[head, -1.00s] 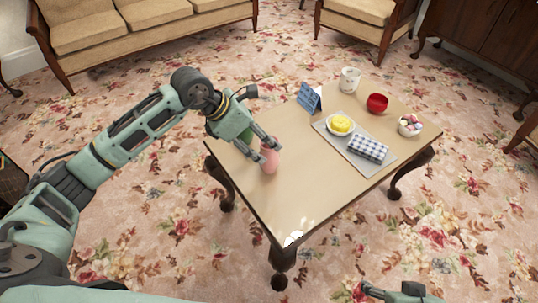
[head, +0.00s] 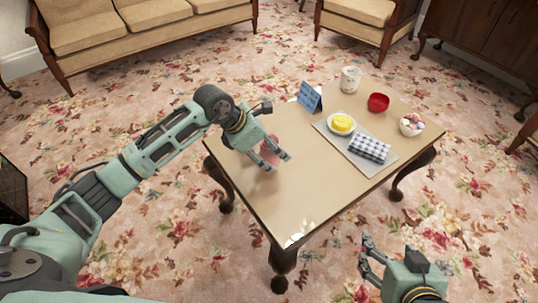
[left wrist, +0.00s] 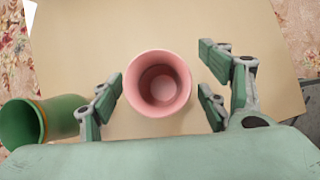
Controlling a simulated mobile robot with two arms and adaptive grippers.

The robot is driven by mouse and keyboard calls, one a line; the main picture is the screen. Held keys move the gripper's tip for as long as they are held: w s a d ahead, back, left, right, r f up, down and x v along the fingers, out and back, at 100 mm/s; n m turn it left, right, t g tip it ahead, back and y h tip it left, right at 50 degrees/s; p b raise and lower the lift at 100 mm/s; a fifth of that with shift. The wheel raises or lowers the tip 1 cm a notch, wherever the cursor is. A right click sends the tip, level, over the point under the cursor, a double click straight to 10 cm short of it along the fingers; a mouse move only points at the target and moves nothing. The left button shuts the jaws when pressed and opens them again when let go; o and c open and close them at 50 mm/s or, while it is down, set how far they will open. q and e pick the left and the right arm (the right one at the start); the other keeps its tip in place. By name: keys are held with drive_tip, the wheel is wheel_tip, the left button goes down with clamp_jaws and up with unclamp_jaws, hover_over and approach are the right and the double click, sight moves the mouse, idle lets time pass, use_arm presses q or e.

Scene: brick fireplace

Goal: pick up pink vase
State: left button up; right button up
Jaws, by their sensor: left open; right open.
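The pink vase (head: 266,153) stands on the table's near left part in the head view, partly hidden by my left gripper (head: 280,161). In the left wrist view I look down into the open mouth of the pink vase (left wrist: 158,84). The open fingers of the left gripper lie on either side of it in that picture, with a visible gap on each side; I cannot tell their height relative to the rim. My right gripper (head: 365,255) is open and empty, in front of the table over the carpet.
A green vessel with an orange band (left wrist: 45,122) is close to the left finger in the wrist view. On the wooden table (head: 300,205) are a blue card (head: 311,97), white mug (head: 350,80), red bowl (head: 378,103), filled white bowl (head: 411,126), yellow item (head: 341,122) and checkered cloth (head: 369,148).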

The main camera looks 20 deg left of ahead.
use_arm(q)
drive_tip(key=c, duration=1.3)
drive_tip(key=shift+c, duration=0.5)
drive_tip(key=shift+r, duration=0.15)
